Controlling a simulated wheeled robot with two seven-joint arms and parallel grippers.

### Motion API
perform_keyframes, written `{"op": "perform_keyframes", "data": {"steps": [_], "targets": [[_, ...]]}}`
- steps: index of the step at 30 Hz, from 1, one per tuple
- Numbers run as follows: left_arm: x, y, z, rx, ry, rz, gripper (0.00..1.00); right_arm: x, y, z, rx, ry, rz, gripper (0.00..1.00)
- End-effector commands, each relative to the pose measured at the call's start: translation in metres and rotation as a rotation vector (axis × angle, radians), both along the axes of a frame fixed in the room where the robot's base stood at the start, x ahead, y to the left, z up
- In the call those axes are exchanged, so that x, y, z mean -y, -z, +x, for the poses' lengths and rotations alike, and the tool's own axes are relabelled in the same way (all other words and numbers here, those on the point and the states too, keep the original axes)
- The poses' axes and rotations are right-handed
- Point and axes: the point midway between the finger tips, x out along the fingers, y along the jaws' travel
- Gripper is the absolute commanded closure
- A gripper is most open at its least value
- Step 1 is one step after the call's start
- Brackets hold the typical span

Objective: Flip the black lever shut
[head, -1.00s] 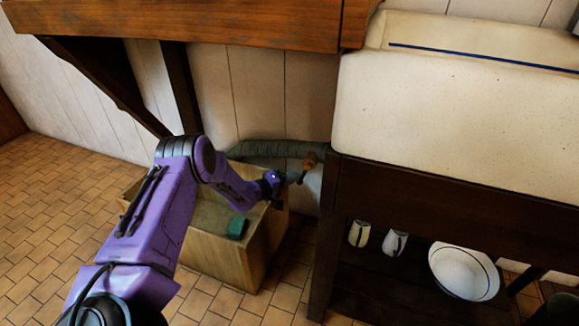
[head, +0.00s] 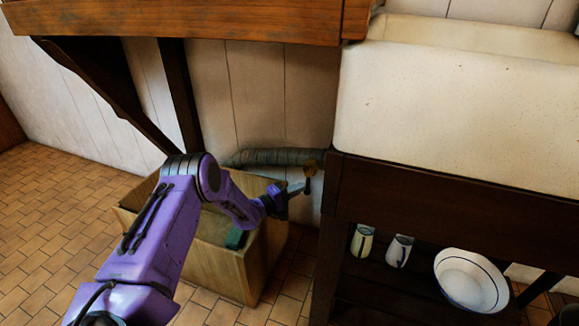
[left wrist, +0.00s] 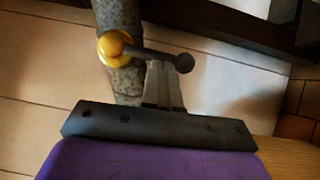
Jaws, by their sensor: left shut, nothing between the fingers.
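The black lever (head: 307,186) hangs down from a brass-yellow valve (head: 315,158) on the grey pipe by the wall. In the left wrist view the lever (left wrist: 150,53) runs from the yellow valve (left wrist: 113,47) across to the right, roughly square to the pipe, and ends in a round knob. My left gripper (head: 299,188) is shut and empty. Its fingertips (left wrist: 159,64) are right at the lever, close to the knob; I cannot tell for sure whether they touch. My right gripper is not in view.
A wooden crate (head: 215,270) with a teal block (head: 235,238) in it stands below my left arm. The grey pipe (head: 270,157) runs along the wall. The dark sink stand (head: 430,205) is close on the right, with two jugs and a white bowl (head: 470,281) on its shelf.

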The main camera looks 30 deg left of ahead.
Motion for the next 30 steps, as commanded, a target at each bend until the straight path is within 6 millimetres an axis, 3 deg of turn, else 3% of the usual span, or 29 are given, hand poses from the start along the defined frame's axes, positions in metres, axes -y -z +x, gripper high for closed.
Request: {"op": "perform_keyframes", "data": {"steps": [7, 13, 16, 24, 30], "targets": [[-0.004, 0.000, -0.001, 0.001, 0.000, 0.002, 1.00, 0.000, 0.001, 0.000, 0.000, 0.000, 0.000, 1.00], [-0.032, 0.001, -0.008, 0.000, 0.007, 0.002, 1.00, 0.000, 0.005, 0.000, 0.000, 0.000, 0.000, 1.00], [-0.039, -0.006, -0.032, -0.003, 0.009, -0.002, 1.00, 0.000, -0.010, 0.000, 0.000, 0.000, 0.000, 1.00], [-0.062, -0.004, -0.088, -0.001, 0.004, -0.001, 1.00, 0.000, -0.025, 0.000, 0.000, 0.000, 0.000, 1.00], [-0.067, -0.002, -0.102, 0.000, 0.006, 0.000, 1.00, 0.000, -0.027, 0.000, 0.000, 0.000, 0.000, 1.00]]}}
